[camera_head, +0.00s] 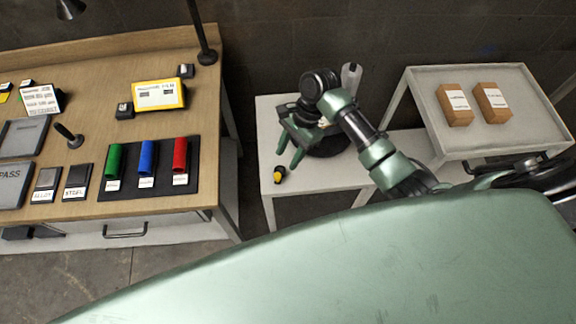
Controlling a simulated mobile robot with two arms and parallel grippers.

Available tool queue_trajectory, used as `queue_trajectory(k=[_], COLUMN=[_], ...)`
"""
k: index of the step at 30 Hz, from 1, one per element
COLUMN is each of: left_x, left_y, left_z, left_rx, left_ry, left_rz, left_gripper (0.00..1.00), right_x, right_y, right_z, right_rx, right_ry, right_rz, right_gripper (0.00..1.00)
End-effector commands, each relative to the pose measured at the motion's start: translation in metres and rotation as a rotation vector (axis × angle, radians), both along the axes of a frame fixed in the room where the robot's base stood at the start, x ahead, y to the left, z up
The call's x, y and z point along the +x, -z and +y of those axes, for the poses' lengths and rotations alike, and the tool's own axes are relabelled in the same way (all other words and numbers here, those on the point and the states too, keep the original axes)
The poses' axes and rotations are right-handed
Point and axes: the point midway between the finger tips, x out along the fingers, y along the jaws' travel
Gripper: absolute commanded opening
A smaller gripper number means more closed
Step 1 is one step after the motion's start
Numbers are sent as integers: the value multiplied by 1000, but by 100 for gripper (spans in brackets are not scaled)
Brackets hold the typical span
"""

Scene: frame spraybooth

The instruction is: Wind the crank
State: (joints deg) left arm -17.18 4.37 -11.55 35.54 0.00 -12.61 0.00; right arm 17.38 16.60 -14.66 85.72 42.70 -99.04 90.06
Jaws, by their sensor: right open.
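My right arm reaches in from the right over a small white table (270,120). My right gripper (290,151) is open, with its two green fingers apart and pointing down over the table's left half. Nothing shows between the fingers. A dark round piece (328,146) lies on the table, partly hidden behind my right wrist. A grey upright piece (351,77) stands behind the wrist. I cannot tell whether either belongs to the crank, and no crank handle shows clearly. A small black and yellow object (280,175) lies at the table's front left. My left gripper is out of view.
A wooden bench (220,60) on the left carries red (180,155), blue (146,158) and green (113,160) cylinders on a black mat. On the right, a grey tray-topped cart (490,135) holds two cardboard boxes (473,103). My green body fills the foreground.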

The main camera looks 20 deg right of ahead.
Motion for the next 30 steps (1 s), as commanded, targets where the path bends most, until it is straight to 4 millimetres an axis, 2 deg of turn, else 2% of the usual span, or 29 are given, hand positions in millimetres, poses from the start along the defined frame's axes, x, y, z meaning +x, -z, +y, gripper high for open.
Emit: queue_trajectory(k=[5, 15, 20, 27, 30], left_x=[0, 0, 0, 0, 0], left_y=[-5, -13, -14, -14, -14], left_z=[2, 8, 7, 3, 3], left_rx=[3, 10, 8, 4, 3], left_ry=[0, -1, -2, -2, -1], left_rz=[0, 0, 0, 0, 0], left_gripper=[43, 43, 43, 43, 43], right_x=[-3, -7, -8, -8, -8], right_y=[15, 61, 70, 71, 71], right_z=[8, 26, 29, 29, 29], right_rx=[4, 3, 0, 0, 0], right_ry=[19, 16, 16, 15, 15], right_rz=[12, 9, 7, 6, 6], right_gripper=[42, 42, 42, 42, 15])
